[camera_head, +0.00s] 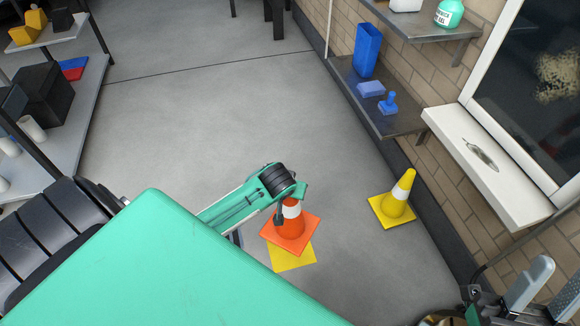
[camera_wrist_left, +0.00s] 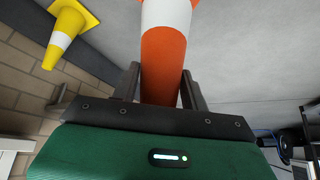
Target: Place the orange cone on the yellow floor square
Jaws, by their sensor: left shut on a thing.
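The orange cone (camera_head: 291,228), with a white band and a square orange base, is upright in the head view. My left gripper (camera_head: 290,192) is shut on its upper part. The wrist view shows the cone's body (camera_wrist_left: 162,68) between the two dark fingers (camera_wrist_left: 160,88). The yellow floor square (camera_head: 293,259) shows below the cone's base, which hides its far part. I cannot tell whether the base touches the floor. My right gripper (camera_head: 548,290) is at the lower right corner, partly cut off, its fingers apart with nothing visible between them.
A yellow cone (camera_head: 397,203) with a white band stands to the right by the brick wall; it also shows in the wrist view (camera_wrist_left: 64,33). A wall shelf (camera_head: 405,122) holds blue objects. A shelf rack (camera_head: 85,110) is at the left. The floor between is clear.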

